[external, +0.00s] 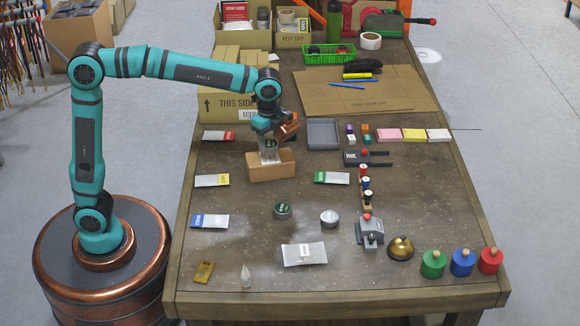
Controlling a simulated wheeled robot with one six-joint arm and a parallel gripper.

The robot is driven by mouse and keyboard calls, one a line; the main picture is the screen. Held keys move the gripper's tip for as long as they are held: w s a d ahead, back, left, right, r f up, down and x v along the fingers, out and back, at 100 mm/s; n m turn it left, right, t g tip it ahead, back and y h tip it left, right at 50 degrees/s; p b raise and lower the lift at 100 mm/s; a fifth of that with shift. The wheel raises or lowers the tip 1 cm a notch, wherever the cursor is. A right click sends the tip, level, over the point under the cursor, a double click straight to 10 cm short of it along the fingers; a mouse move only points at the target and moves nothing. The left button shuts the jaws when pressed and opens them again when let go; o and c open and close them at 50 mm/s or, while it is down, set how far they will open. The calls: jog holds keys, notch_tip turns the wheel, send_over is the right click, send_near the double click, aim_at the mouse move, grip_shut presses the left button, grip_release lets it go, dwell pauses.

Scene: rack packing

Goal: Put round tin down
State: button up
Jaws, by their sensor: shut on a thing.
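My gripper (269,152) points down at the small open cardboard box (272,172), in the middle left of the table. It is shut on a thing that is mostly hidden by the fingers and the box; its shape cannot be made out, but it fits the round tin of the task. Two other round tins stand on the table in front of the box: one with a dark green label (282,210) and a plain grey one (329,218). Both are apart from my gripper.
Flat packets with red (218,136), yellow (212,180), blue (210,221) and green (332,178) ends lie around the box. A grey tray (323,134) is behind it to the right. A large carton (222,103) stands behind. A silver packet (304,254) lies in front.

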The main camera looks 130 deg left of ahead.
aim_at(269, 144)
jog(key=shift+f, duration=1.35)
jog(key=shift+f, duration=0.15)
jog(key=o, duration=1)
notch_tip(269, 144, up, 12)
jog(key=shift+r, duration=0.15)
